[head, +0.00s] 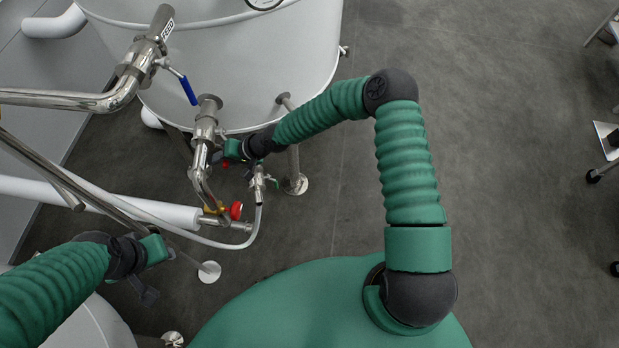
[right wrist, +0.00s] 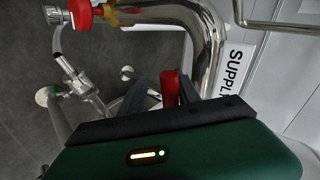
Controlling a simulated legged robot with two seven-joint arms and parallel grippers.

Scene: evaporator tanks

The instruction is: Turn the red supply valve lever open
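The red supply valve lever (right wrist: 171,88) shows as a short red grip in the right wrist view, beside a bent steel pipe and a label reading "SUPPL". My right gripper (right wrist: 168,92) has its dark fingers on either side of the lever, with a gap visible on the left, so it looks open around it. In the head view my right gripper (head: 222,158) is at the steel valve pipe below the tank and hides most of the lever. My left gripper (head: 150,278) hangs at the lower left, away from the valves; its finger opening is unclear.
A blue lever (head: 189,91) sits on the feed pipe at upper left. A red knob (head: 236,210) with a yellow fitting is below my right gripper. A pale hose (head: 235,245) loops near it. The white tank (head: 250,75) stands behind.

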